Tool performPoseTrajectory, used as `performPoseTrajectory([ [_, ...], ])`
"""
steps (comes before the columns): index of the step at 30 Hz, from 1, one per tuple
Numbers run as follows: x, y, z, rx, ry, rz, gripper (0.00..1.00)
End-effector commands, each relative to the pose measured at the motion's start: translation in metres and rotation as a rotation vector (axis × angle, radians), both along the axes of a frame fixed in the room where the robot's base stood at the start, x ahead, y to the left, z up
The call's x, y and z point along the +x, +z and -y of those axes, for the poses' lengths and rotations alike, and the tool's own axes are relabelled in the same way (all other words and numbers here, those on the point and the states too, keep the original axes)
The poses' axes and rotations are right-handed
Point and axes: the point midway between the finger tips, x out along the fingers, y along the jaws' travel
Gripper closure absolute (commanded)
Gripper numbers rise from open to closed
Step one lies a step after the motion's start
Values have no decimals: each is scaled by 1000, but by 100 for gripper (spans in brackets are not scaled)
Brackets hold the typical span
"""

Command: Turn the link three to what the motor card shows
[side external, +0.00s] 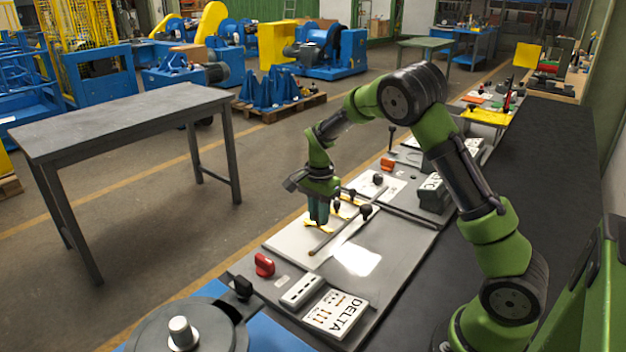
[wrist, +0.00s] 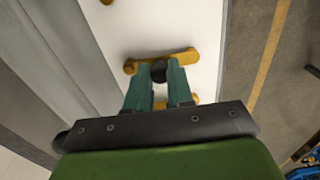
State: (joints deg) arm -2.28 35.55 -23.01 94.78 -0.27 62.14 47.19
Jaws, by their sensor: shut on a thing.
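My gripper (side external: 318,218) points straight down over the white panel (side external: 285,243) in the side view. In the wrist view its two teal fingers (wrist: 158,82) are shut on a dark round knob (wrist: 158,71) on a yellow link (wrist: 180,58). This link lies roughly crosswise on the panel. The fingers and knob hide part of it. More yellow shows below the knob, between and beside the fingers. A card marked DELTA (side external: 337,313) lies at the near end. I cannot tell which card is the motor card, nor read link numbers.
A red knob (side external: 264,265) and a pale block (side external: 301,291) sit nearer the camera. A second panel with an orange-red knob (side external: 387,164) lies behind. A bare grey table (side external: 125,118) stands at left.

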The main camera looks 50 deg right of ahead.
Motion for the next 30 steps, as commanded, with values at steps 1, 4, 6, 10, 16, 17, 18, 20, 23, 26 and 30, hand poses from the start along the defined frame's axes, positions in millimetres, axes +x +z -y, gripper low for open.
performPoseTrajectory([
  [1, 1, 2, 2, -2, -5, 4, 100],
  [4, 1, 2, 2, -2, -4, 4, 66],
  [6, 0, 1, 2, -1, -3, 3, 55],
  [10, 0, 1, 1, -1, -2, 2, 52],
  [16, 0, 2, 1, 0, -1, 2, 52],
  [17, 0, 3, 1, 0, -1, 2, 52],
  [18, 1, 6, 1, 0, 0, 4, 52],
  [20, 1, 13, 0, 0, 0, 5, 52],
  [23, 1, 31, 1, -1, 1, 8, 52],
  [26, 1, 55, 1, -1, 0, 9, 52],
  [30, 1, 90, 1, -2, -1, 8, 52],
])
